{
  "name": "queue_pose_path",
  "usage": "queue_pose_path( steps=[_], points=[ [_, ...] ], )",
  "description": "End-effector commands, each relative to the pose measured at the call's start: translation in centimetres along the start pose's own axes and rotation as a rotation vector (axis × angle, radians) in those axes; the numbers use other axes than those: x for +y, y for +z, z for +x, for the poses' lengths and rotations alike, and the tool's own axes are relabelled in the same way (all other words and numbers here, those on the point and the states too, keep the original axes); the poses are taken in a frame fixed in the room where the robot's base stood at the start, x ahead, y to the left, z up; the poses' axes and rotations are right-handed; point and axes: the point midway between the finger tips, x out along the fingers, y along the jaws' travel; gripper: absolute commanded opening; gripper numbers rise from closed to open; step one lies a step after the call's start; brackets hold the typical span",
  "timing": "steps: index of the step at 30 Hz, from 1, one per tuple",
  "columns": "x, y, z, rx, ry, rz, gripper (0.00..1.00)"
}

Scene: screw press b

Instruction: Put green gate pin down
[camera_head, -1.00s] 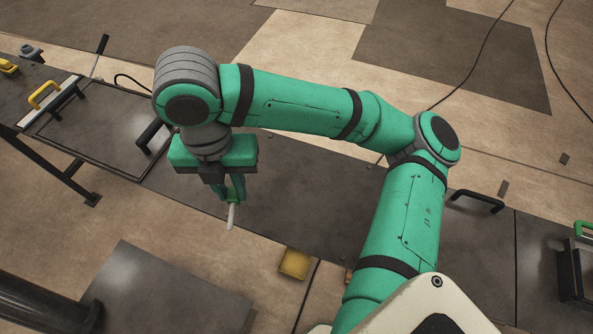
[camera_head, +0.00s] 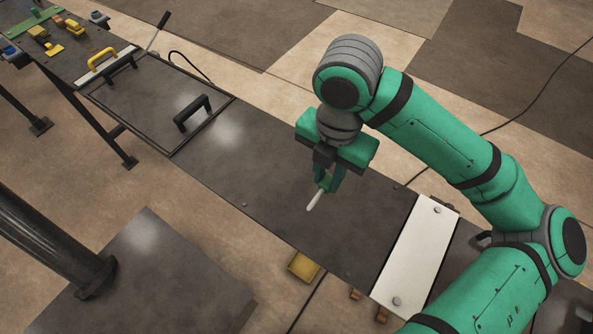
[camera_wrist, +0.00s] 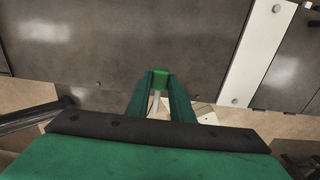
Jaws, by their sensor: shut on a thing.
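My gripper (camera_head: 325,186) is shut on the green gate pin, which has a pale shaft (camera_head: 315,200) and a green head. The pin is held tilted, its shaft pointing down and to the left, over the long dark bench top (camera_head: 270,190). In the wrist view the green head of the pin (camera_wrist: 160,76) sits between the fingertips, with the pale shaft partly hidden between the fingers. I cannot tell the exact height of the pin above the bench.
A white plate (camera_head: 415,258) with bolts crosses the bench at right. A framed panel with a black handle (camera_head: 193,113) lies at left. A yellow handle (camera_head: 101,60) and small yellow and green parts are beyond. The bench middle is clear.

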Motion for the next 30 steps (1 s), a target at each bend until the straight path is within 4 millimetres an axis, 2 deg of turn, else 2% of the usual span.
queue_pose_path(
  steps=[11, 15, 21, 26, 30],
  points=[
    [7.8, 1.9, 3.5, 0.001, -0.003, -0.005, 0.00],
    [9.5, 2.5, 6.0, 0.002, -0.003, -0.003, 0.00],
    [11.2, 3.0, 8.1, 0.002, 0.000, -0.001, 0.00],
    [11.6, 3.1, 8.7, 0.001, -0.001, 0.000, 0.00],
    [12.1, 3.3, 10.1, 0.002, -0.002, 0.000, 0.00]
  ],
)
